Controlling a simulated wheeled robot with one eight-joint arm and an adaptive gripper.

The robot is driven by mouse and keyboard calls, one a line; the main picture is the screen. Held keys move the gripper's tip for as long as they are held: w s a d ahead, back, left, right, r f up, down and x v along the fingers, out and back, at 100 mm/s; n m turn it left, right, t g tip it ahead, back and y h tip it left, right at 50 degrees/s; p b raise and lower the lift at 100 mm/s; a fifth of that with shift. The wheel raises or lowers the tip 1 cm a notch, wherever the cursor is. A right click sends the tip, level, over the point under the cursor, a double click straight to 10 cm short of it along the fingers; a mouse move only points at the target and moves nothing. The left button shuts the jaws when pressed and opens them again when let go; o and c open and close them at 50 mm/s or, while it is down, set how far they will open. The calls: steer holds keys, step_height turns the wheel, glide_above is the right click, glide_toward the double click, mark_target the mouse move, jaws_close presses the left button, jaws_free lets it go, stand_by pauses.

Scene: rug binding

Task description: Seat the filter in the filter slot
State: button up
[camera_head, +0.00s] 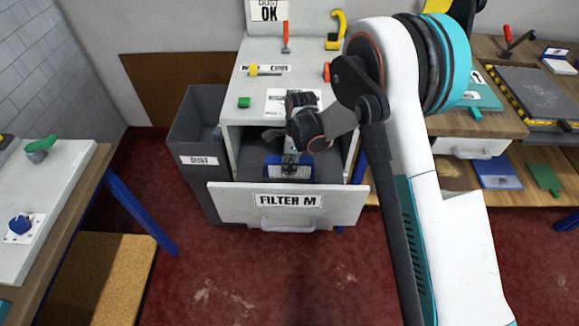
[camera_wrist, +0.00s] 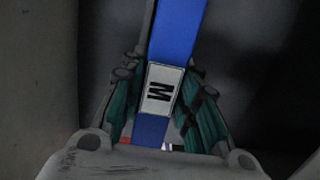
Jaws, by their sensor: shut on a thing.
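The blue filter (camera_head: 273,168) is in the open drawer, with a pale ribbed front face. I cannot tell whether the filter rests on the drawer floor or is slightly raised. I cannot make out a filter slot.
The drawer front (camera_head: 325,205) reads FILTER M and sticks out from the grey cabinet. A grey bin (camera_head: 187,133) labelled DUST stands at its left. Benches stand left and right; red floor is clear in front.

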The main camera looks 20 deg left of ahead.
steer(key=shift+f, duration=0.7)
steer(key=shift+f, duration=0.1)
steer(key=o, duration=1.2)
steer(key=shift+c, duration=0.2)
steer(key=r+p, duration=0.1)
steer(key=r, duration=0.3)
steer(key=d+r+p, duration=0.1)
steer(key=r, duration=0.3)
steer(key=r+p, duration=0.2)
steer(key=r, duration=0.2)
steer(key=shift+w+d+r, duration=0.1)
steer(key=shift+w+d, duration=0.05)
steer(key=shift+d, duration=0.05)
